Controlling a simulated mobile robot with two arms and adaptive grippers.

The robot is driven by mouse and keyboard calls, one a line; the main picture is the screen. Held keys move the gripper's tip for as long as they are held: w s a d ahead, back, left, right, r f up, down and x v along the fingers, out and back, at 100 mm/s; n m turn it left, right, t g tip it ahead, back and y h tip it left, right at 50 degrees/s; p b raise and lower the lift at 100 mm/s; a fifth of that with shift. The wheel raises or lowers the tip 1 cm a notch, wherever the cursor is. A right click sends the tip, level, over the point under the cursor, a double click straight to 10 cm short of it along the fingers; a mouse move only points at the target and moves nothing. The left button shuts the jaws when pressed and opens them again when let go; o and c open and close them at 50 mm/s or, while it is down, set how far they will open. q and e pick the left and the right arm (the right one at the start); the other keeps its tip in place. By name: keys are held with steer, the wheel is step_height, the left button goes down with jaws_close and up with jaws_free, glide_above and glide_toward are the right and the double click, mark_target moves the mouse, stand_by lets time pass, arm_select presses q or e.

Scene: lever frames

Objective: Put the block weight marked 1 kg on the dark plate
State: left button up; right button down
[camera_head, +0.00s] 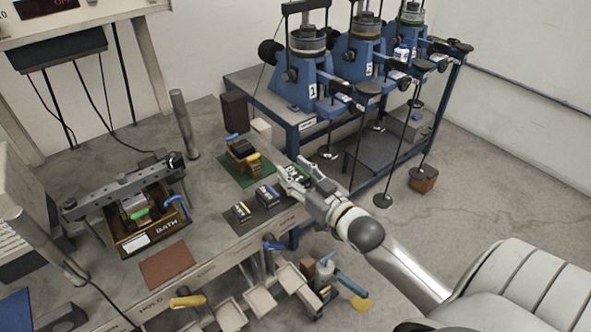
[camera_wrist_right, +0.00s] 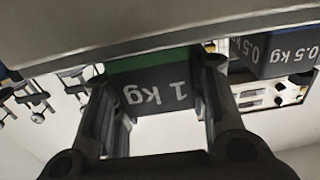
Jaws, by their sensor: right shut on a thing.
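The block weight marked 1 kg (camera_wrist_right: 158,97) is dark with white lettering and a green band. In the right wrist view it sits between both fingers of my right gripper (camera_wrist_right: 158,105), which is shut on it. In the head view my right gripper (camera_head: 291,178) is at the bench's right edge, beside the dark plate (camera_head: 265,214), a flat dark rectangle on the bench. The gripper partly hides the held block there. In the wrist view, blocks marked 0.5 kg (camera_wrist_right: 283,58) show to the right. My left gripper is not in view.
A green plate (camera_head: 229,170) holding stacked blocks lies behind the dark plate. A bare red-brown plate (camera_head: 168,264) and a box marked BATH (camera_head: 150,238) are to the left. Blue lever frames (camera_head: 308,88) with hanging rods stand behind right. Open trays (camera_head: 262,300) sit below the bench front.

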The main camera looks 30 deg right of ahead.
steer(key=shift+r, duration=0.1)
steer(key=c, duration=0.9)
jaws_free()
steer(key=shift+o, duration=0.2)
